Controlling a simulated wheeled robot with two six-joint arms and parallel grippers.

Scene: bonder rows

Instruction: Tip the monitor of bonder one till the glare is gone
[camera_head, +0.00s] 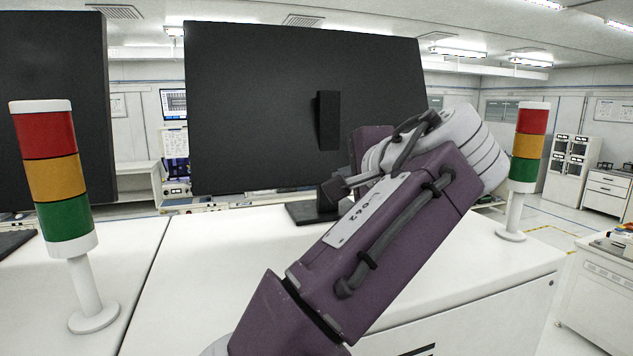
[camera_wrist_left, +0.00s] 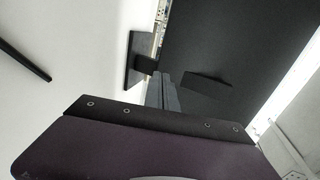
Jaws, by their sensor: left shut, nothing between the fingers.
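A large black monitor (camera_head: 260,95) stands on a white bonder top, its back toward me, so its screen and any glare are hidden. Its back also fills the right of the left wrist view (camera_wrist_left: 240,50). A dark block (camera_head: 327,120) sticks out of the back. The stand foot (camera_head: 300,212) is below; it shows in the wrist view too (camera_wrist_left: 138,75). My left gripper (camera_head: 350,184) is shut and empty, low behind the monitor near the stand; in the wrist view its fingertips (camera_wrist_left: 163,82) are close to the stand neck. I cannot tell whether they touch. My right gripper is out of view.
A signal tower (camera_head: 51,180) with red, amber and green bands stands at the left, another (camera_head: 527,150) at the right. A second black monitor (camera_head: 55,80) is at the far left. White bonder top (camera_head: 215,270) is clear in front.

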